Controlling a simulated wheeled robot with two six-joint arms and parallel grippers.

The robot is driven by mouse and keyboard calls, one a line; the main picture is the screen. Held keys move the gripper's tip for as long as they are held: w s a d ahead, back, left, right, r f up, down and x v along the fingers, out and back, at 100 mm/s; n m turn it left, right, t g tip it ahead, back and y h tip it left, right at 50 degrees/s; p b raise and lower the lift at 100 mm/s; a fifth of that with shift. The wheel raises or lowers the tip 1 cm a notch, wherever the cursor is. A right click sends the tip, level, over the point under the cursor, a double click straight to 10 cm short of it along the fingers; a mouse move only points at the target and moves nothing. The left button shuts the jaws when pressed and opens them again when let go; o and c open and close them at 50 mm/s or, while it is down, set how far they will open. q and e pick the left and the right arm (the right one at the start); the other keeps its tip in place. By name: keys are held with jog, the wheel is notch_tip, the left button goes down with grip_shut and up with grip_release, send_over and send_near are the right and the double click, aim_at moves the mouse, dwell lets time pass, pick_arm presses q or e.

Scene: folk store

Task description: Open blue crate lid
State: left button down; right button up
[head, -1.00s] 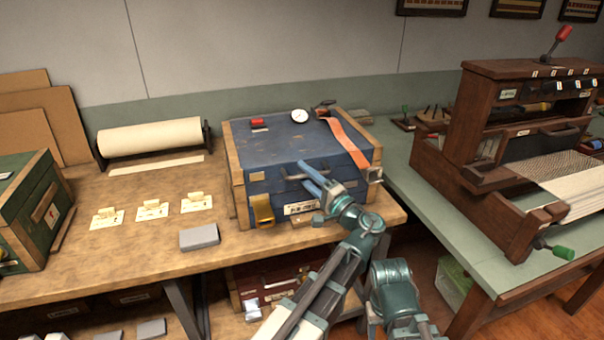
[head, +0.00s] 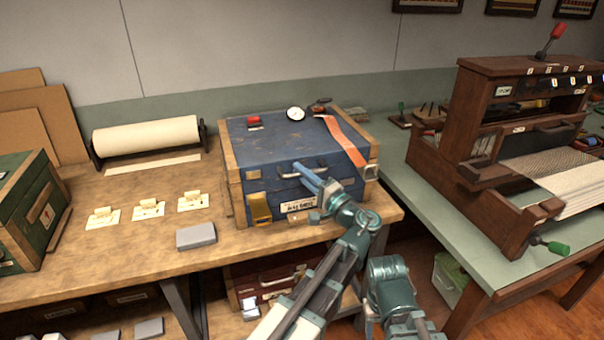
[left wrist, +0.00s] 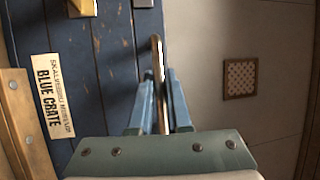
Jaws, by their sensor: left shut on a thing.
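The blue crate (head: 270,150) with wooden edges sits on the workbench, its lid flat and closed as far as I can see. A metal handle (head: 284,174) is on its front face. My left gripper (head: 309,178) is at this handle. In the left wrist view the handle bar (left wrist: 157,75) lies between my two blue fingers, shut on it. The label reading BLUE CRATE (left wrist: 50,95) shows beside it. A yellow latch (head: 261,208) hangs at the front left. An orange strap (head: 345,140) lies over the lid's right side. My right gripper is not in view.
On the lid lie a red item (head: 253,121), a round white dial (head: 295,113) and a dark tool (head: 320,104). A grey block (head: 196,236) lies left of the crate. A green crate (head: 30,210) stands at far left, a wooden loom (head: 490,140) at right.

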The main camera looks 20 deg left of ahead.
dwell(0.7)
pick_arm(q)
jog(key=w+a+r+m+g+h+p, duration=0.1)
jog(key=w+a+r+g+h+p, duration=0.2)
jog(key=r+p, duration=1.1)
jog(key=w+a+r+m+g+h+p, duration=0.15)
jog(key=w+r+p, duration=0.45)
jog(key=p, duration=1.5)
jog(key=w+a+r+h+p, duration=0.1)
jog(key=w+a+r+p, duration=0.6)
jog(key=w, duration=0.4)
jog(key=w+a+r+h+p, duration=0.1)
jog(key=w+a+r+p, duration=0.5)
jog(key=w+a, duration=0.3)
jog(key=shift+w+a+r+p, duration=0.3)
jog(key=shift+w+r+p, duration=0.1)
jog(key=shift+w, duration=0.7)
jog(key=shift+m, duration=0.25)
